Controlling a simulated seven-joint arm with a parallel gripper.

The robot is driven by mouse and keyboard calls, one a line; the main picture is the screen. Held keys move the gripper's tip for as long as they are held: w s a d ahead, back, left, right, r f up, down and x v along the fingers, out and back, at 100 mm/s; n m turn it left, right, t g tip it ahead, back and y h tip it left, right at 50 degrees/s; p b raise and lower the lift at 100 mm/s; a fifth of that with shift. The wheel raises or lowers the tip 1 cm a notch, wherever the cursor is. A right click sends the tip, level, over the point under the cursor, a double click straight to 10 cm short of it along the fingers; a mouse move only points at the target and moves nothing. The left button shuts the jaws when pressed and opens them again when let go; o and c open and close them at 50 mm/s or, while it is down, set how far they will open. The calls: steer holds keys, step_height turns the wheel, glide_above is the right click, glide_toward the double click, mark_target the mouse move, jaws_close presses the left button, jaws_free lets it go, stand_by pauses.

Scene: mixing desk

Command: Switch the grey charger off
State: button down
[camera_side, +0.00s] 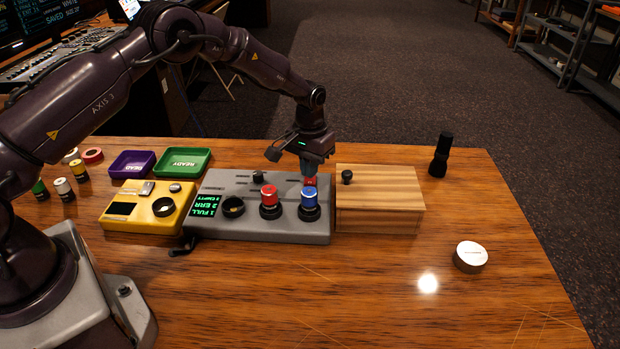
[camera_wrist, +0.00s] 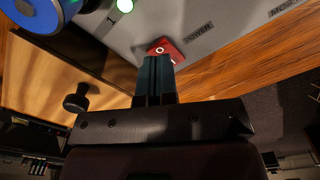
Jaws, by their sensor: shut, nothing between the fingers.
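The grey charger (camera_side: 270,226) stands mid-table, with a lit green-text display (camera_side: 207,208), an empty round bay (camera_side: 233,207), and a red cell (camera_side: 270,196) and a blue cell (camera_side: 310,197) in the other bays. Its red power switch (camera_side: 310,182) is at the back right corner. The switch also shows in the wrist view (camera_wrist: 166,49), beside the printed word POWER. My gripper (camera_side: 309,175) is shut and empty, fingers pointing down at the switch. In the wrist view the fingertips (camera_wrist: 154,60) overlap the switch's near edge; I cannot tell whether they touch it.
A wooden box (camera_side: 380,204) with a black knob (camera_side: 347,176) stands close on the right. A yellow device (camera_side: 146,207) is close on the left. Purple (camera_side: 131,165) and green (camera_side: 183,163) trays lie behind. A black torch (camera_side: 441,155) and a round tin (camera_side: 471,257) are farther right. The front table is clear.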

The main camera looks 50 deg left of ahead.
mark_target(310, 182)
steer(key=shift+f, duration=1.2)
stand_by(0.4)
steer(key=shift+r, duration=3.55)
